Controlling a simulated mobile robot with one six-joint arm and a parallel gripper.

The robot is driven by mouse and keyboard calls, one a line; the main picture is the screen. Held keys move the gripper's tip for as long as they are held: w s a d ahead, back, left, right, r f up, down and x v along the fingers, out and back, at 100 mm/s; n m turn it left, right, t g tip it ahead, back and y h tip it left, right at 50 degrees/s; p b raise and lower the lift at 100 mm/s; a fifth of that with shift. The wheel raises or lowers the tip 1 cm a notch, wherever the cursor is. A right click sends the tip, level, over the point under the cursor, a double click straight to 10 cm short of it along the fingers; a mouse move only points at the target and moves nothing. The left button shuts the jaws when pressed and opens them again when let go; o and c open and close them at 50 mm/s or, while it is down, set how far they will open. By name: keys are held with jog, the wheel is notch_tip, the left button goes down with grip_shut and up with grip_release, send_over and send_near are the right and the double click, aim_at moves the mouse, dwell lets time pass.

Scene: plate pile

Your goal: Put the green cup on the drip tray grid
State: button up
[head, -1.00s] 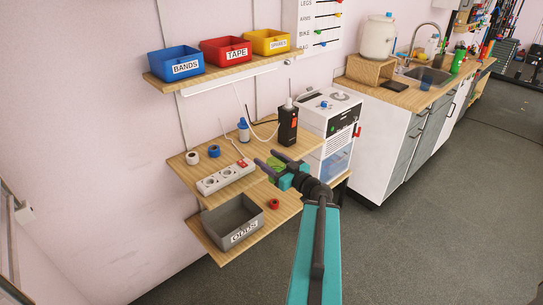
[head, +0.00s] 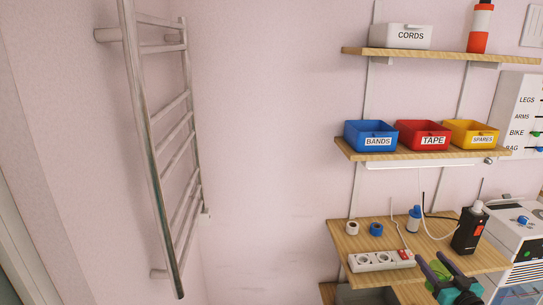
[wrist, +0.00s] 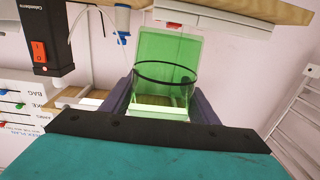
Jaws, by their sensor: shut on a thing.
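My gripper (head: 436,264) is at the lower right of the head view, in front of the lower shelf. It is shut on the green cup (head: 441,272), which is small and partly hidden there. In the wrist view the see-through green cup (wrist: 165,100) sits between the two dark fingers of my gripper (wrist: 161,108), with a dark ring around it. No drip tray grid can be made out in the current views.
A wooden shelf (head: 352,238) holds a white power strip (head: 380,261), tape rolls, a bottle (head: 414,220) and a black device (head: 469,232). A white machine (head: 515,235) stands right. Bins sit above. A metal towel rail (head: 150,150) is on the left wall.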

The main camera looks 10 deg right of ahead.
jog(key=w+a+n+g+y, duration=0.1)
jog(key=w+a+n+y, duration=0.3)
jog(key=a, duration=0.7)
jog(key=w+a+n+g+y, duration=0.15)
jog(key=w+a+y, duration=0.4)
jog(key=a, duration=0.55)
jog(key=w+a+n+g+y, duration=0.1)
jog(key=a+n+g+y, duration=0.4)
jog(key=a, duration=1.6)
jog(key=shift+a+r+n+y, duration=0.2)
jog(key=shift+r+n+y, duration=0.1)
jog(key=shift+n+y, duration=0.15)
jog(key=shift+d, duration=0.1)
